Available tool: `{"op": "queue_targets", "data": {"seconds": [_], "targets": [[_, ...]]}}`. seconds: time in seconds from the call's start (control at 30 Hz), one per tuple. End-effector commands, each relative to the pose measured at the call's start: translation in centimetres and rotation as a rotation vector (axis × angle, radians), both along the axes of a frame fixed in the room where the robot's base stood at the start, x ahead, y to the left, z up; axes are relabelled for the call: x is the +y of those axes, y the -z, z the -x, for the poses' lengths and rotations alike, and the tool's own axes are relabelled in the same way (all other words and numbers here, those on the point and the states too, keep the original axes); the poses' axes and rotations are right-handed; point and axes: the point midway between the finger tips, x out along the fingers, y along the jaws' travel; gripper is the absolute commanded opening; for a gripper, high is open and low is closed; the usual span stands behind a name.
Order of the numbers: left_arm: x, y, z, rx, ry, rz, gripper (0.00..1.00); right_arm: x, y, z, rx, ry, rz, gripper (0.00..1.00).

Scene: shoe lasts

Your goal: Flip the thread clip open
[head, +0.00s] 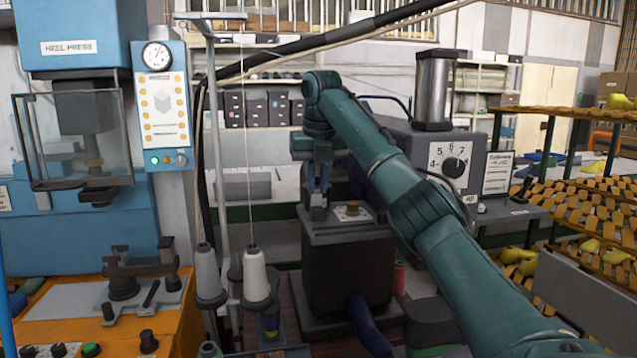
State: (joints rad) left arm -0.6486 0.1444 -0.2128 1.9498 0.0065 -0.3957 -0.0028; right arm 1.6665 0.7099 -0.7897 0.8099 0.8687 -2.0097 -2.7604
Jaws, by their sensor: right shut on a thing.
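My right gripper (318,203) points down at the left edge of a dark machine's top plate (334,234). Its blue fingers are closed on a small grey part (318,212), which may be the thread clip; it is too small and too covered by the fingers to tell whether it is flipped. A brass-coloured fitting (352,210) sits on the plate just right of the fingers. My left gripper is not in view.
A thread stand with grey (208,275) and white (256,277) spools stands left of the gripper, its thread hanging straight down. A dial box (450,160) with a metal cylinder stands behind my arm. An orange bench (170,325) and heel press are at left, racks at right.

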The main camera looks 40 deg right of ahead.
Motion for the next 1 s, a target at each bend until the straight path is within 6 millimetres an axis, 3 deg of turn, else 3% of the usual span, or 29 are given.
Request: {"op": "queue_targets", "data": {"seconds": [0.27,1.0], "targets": [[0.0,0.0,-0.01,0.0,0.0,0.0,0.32,-0.36,-0.36,-0.81,0.058,0.005,-0.038,0.0],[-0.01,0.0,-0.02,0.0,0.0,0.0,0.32,-0.32,-0.03,-0.52,0.122,0.0,-0.065,0.0]]}}
